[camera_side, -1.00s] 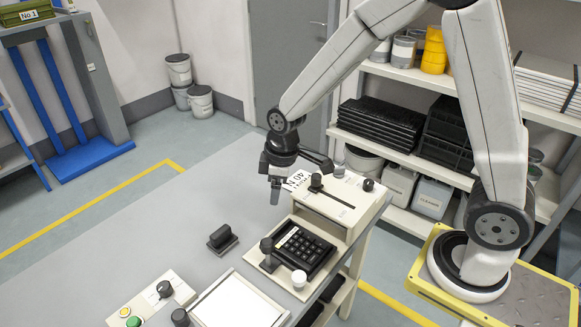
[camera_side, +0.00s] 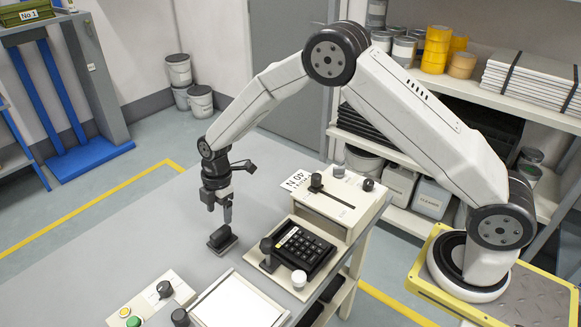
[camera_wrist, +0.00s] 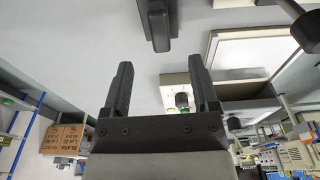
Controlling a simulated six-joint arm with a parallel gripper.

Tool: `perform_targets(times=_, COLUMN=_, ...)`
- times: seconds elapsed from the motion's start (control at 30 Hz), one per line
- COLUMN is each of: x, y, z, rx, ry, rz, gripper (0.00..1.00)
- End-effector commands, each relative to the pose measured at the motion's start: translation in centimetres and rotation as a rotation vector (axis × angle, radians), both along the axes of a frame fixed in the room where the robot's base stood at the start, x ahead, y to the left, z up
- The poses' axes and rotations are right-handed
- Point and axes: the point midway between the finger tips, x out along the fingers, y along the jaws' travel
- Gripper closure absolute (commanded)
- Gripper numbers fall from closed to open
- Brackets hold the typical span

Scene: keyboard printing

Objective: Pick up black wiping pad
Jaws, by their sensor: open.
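The black wiping pad (camera_side: 222,239) lies on the grey table, left of the keypad, with its handle on top. My gripper (camera_side: 219,208) is just above and behind it in the side view, pointing down, open and empty. In the wrist view the two fingers (camera_wrist: 165,85) are spread apart with a clear gap. The pad (camera_wrist: 157,22) shows ahead of them at the top edge, partly cut off, and is not between the fingers. The fingers do not appear to touch the pad.
A black keypad (camera_side: 304,250) sits in a beige fixture with knobs, in front of a beige printing unit (camera_side: 337,203). A white plate (camera_side: 238,303) and a button box (camera_side: 150,303) stand at the table's front. The table left of the pad is clear.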

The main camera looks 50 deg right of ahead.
Motion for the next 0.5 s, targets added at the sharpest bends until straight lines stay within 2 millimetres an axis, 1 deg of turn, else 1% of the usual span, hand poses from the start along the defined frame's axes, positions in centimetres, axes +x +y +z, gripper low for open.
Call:
perform_targets(times=0.17, x=0.0, y=0.1, z=-0.7, rx=0.000, ry=0.001, rz=-0.001, gripper=0.24)
perform_targets(times=0.33, x=-0.1, y=0.2, z=-2.1, rx=-0.001, ry=0.001, rz=-0.002, gripper=0.24)
perform_targets(times=0.5, x=0.0, y=0.3, z=-2.6, rx=-0.001, ry=0.000, rz=-0.002, gripper=0.24)
